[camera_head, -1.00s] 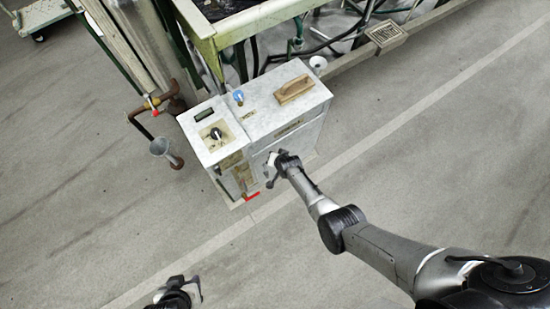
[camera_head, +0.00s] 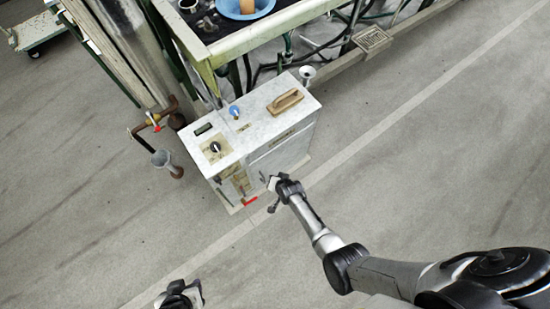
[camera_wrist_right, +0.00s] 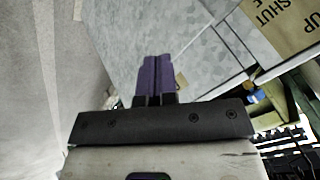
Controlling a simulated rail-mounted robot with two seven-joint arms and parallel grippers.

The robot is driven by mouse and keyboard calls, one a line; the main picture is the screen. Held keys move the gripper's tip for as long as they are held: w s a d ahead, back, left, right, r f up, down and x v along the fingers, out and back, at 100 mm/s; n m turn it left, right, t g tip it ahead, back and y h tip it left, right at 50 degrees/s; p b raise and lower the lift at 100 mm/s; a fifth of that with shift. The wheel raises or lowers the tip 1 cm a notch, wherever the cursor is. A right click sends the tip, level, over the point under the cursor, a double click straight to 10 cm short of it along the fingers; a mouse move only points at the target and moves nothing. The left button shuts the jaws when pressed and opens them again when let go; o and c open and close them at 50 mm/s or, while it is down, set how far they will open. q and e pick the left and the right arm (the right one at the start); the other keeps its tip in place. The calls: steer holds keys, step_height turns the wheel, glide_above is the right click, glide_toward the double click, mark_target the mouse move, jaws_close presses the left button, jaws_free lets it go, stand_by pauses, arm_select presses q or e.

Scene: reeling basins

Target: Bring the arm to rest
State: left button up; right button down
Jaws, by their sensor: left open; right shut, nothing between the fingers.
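My right arm reaches in from the lower right of the head view. Its gripper (camera_head: 271,195) is in front of the lower front side of a white-grey cabinet (camera_head: 265,122); the gap cannot be judged. In the right wrist view its purple fingers (camera_wrist_right: 155,78) are together with nothing between them, and a mottled grey panel (camera_wrist_right: 165,25) fills the space beyond. My left gripper (camera_head: 195,291) shows at the bottom edge of the head view, over the floor, open and empty. Most of the left arm is out of view.
A wooden-handled block (camera_head: 285,102) and a blue knob (camera_head: 234,111) are on the cabinet top. A green-framed table (camera_head: 250,38) with a blue basin (camera_head: 262,8) stands behind. The floor (camera_head: 440,170) at right is clear.

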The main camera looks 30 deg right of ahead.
steer(key=shift+s+a+r, duration=0.1)
steer(key=shift+s+r, duration=0.1)
steer(key=shift+r, duration=0.15)
